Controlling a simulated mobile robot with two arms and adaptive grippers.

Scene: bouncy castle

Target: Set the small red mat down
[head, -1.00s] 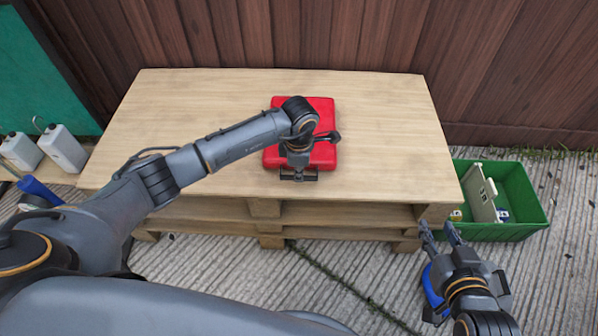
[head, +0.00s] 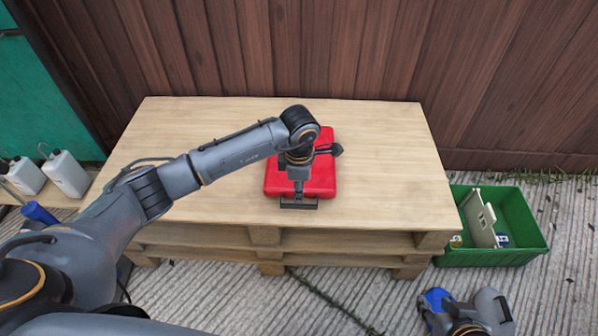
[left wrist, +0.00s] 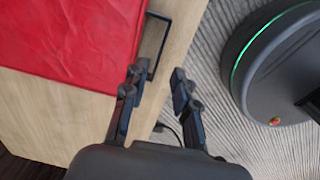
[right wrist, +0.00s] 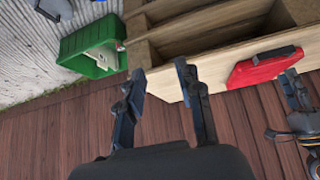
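The small red mat (head: 280,178) lies flat on the wooden pallet table (head: 385,165), near its front edge. A black handle (left wrist: 164,35) sticks out from the mat's edge. My left gripper (head: 298,190) is over the mat's front side, partly hiding it. In the left wrist view its fingers (left wrist: 155,85) are apart, close to the handle, with no grip on it visible. My right gripper shows at the lower right of the head view, its fingers hidden there. In the right wrist view its fingers (right wrist: 161,78) are apart and empty; the mat (right wrist: 262,68) shows beyond them.
A green crate (head: 495,255) holding a pale panel stands on the ground right of the table. White jugs (head: 66,173) stand at the left. A wooden wall (head: 350,50) runs behind. Most of the tabletop around the mat is clear.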

